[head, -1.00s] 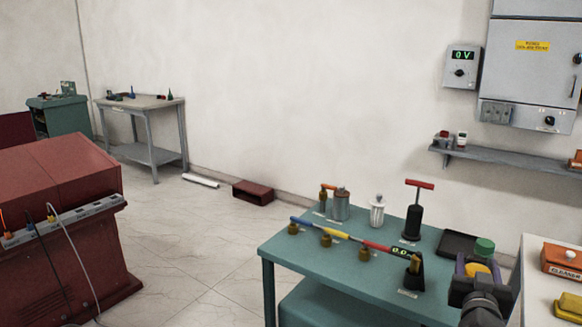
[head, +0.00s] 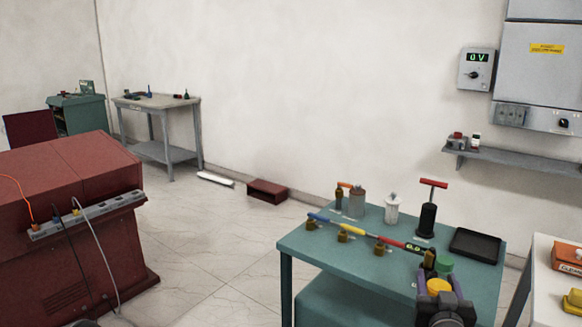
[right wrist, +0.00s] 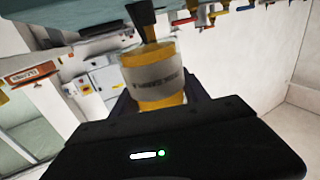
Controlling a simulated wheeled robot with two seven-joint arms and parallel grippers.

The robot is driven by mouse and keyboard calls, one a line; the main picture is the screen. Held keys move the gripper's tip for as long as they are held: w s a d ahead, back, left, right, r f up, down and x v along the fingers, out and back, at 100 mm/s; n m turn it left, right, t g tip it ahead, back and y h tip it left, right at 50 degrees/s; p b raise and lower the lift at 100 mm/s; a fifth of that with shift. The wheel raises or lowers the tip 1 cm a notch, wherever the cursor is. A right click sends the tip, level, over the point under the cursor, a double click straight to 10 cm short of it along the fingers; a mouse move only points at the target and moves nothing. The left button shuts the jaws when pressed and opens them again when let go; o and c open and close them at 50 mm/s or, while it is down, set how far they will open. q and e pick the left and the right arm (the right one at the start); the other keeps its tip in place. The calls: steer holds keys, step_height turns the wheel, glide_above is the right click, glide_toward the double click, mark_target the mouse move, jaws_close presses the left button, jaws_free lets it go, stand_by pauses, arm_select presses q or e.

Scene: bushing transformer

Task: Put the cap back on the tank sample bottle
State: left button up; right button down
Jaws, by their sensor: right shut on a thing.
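My right gripper (head: 437,288), with purple fingers, is at the front right of the teal table. It is shut on an amber-yellow bottle with a pale label, taken as the sample bottle (right wrist: 158,75). The label's small lettering is too blurred to read. In the right wrist view the bottle narrows to an amber neck with a dark piece above it; I cannot tell whether they touch. In the head view a round green piece, possibly the cap (head: 445,264), shows just beyond the fingers; its seating is unclear. My left gripper is out of view.
The teal table (head: 310,240) holds a coloured rod with several brass fittings, a red-handled pump (head: 428,218), a grey can, a white jar and a black tray (head: 475,245). A white table (head: 550,300) with a cleaner box stands right.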

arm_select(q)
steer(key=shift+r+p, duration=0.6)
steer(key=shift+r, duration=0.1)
arm_select(e)
steer(key=a+f+n+y, duration=0.3)
steer(key=a+f+y, duration=0.1)
steer(key=a+f, duration=0.6)
steer(key=a, duration=0.3)
steer(key=shift+s+a+t+y, duration=0.15)
steer(key=shift+a+t+y, duration=0.15)
steer(key=s+a+f+n+g+y, duration=0.2)
steer(key=s+a+f+n+y, duration=0.1)
steer(key=a, duration=0.4)
steer(key=s+a+f+n+g+y, duration=0.2)
steer(key=s+a+f+n+y, duration=0.1)
steer(key=s+a+n+y, duration=0.2)
steer(key=s+a+y, duration=0.2)
steer(key=a+y, duration=0.1)
steer(key=shift+s+a+f+y, duration=0.2)
steer(key=shift+s+f+y, duration=0.1)
steer(key=shift+f, duration=0.1)
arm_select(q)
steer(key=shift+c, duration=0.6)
